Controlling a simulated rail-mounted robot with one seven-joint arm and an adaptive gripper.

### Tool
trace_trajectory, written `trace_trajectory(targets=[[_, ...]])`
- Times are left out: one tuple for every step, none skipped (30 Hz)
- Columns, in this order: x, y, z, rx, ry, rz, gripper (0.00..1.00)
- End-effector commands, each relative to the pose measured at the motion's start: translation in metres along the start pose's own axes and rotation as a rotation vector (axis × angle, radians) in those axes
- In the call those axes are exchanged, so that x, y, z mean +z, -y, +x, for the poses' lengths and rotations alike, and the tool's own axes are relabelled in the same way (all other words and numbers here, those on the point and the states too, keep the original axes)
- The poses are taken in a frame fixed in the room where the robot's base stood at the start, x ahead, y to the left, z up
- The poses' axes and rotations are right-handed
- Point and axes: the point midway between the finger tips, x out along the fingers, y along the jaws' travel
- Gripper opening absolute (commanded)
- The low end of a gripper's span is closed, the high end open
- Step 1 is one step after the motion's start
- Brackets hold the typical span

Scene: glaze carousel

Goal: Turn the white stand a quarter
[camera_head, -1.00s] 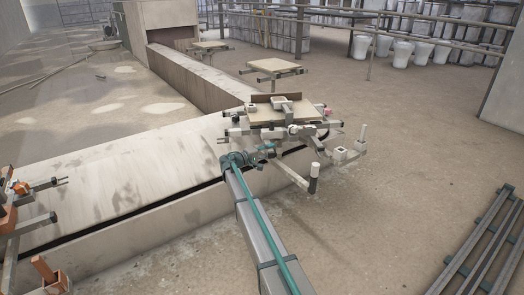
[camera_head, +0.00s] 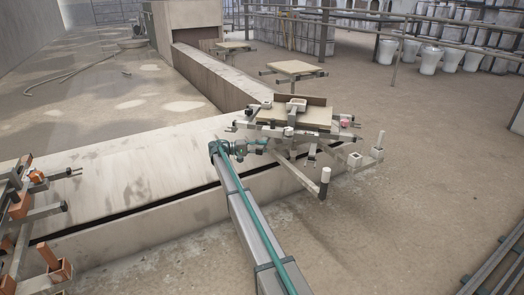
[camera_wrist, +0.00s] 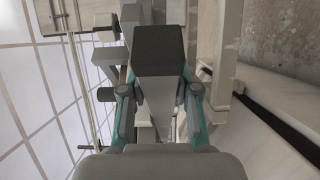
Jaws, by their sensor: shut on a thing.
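The white stand (camera_head: 317,145) is a metal frame at the end of the pale concrete wall, bearing a square beige board (camera_head: 307,117) with a raised back edge and a small pale block on top. White-tipped posts stick out at its lower right. My gripper (camera_head: 262,146) is at the stand's near left side, partly lost among its bars. In the wrist view my gripper (camera_wrist: 159,100) has its teal-edged fingers either side of a grey bar with a dark block (camera_wrist: 158,50) on its end. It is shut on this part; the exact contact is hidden.
An orange-and-grey frame (camera_head: 32,195) stands at the left by the low wall (camera_head: 130,175). Two board-topped stands (camera_head: 295,68) are farther back. Shelves of white pots (camera_head: 420,50) line the back right. Metal rails lie at lower right. The floor right of the stand is clear.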

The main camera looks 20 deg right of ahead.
Motion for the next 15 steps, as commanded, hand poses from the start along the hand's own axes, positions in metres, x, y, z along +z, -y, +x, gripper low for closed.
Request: trace_trajectory(targets=[[-0.0014, 0.001, -0.001, -0.001, 0.003, 0.0, 0.0], [-0.0014, 0.0008, -0.0009, -0.001, 0.005, 0.0, 0.0], [-0.0014, 0.0006, -0.0007, -0.001, 0.007, 0.0, 0.0], [-0.0014, 0.0005, -0.0006, -0.001, 0.008, 0.0, 0.0], [-0.0013, 0.0004, -0.0006, -0.001, 0.008, 0.0, 0.0], [-0.0013, 0.0002, -0.0005, -0.001, 0.009, 0.0, 0.0], [-0.0012, 0.0002, -0.0004, -0.001, 0.009, 0.0, 0.0], [-0.0012, 0.0001, -0.0004, -0.001, 0.009, 0.0, 0.0], [-0.0011, 0.0001, -0.0004, -0.001, 0.009, 0.0, 0.0], [-0.0012, 0.0001, -0.0004, -0.001, 0.009, 0.0, 0.0], [-0.0011, 0.0001, -0.0003, -0.001, 0.009, 0.0, 0.0], [-0.0012, 0.0001, -0.0003, -0.001, 0.008, 0.0, 0.0], [-0.0012, 0.0001, -0.0003, -0.001, 0.008, 0.0, 0.0], [-0.0011, 0.0001, -0.0002, -0.001, 0.008, 0.0, 0.0], [-0.0011, 0.0001, -0.0002, -0.001, 0.008, 0.0, 0.37]])
